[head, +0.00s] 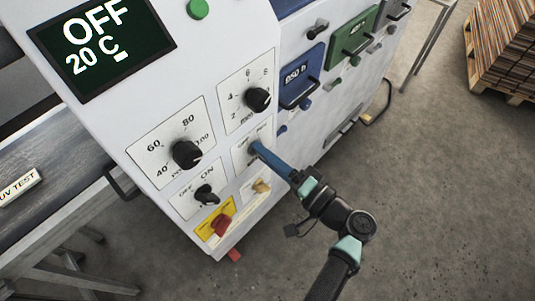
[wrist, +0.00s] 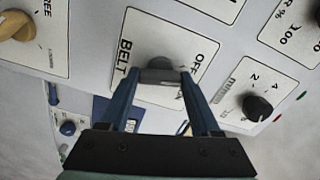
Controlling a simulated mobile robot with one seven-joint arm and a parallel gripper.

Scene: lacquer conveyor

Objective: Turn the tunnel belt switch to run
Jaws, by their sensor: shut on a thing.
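The belt switch is a dark grey knob (wrist: 158,68) on a white plate (wrist: 145,25) marked BELT, with OFF at the upper right and a partly covered word lower down. My gripper (wrist: 160,77) has its two blue fingers shut on the sides of this knob. Which mark the knob points to is not clear. In the head view, my gripper (head: 257,150) reaches the front panel from the lower right, and its fingers hide the knob. The screen (head: 100,48) at the top left of the panel reads OFF and 20 C.
A conveyor (head: 62,165) lies at left. Stacked boards (head: 512,45) stand far right. Floor at lower right is clear.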

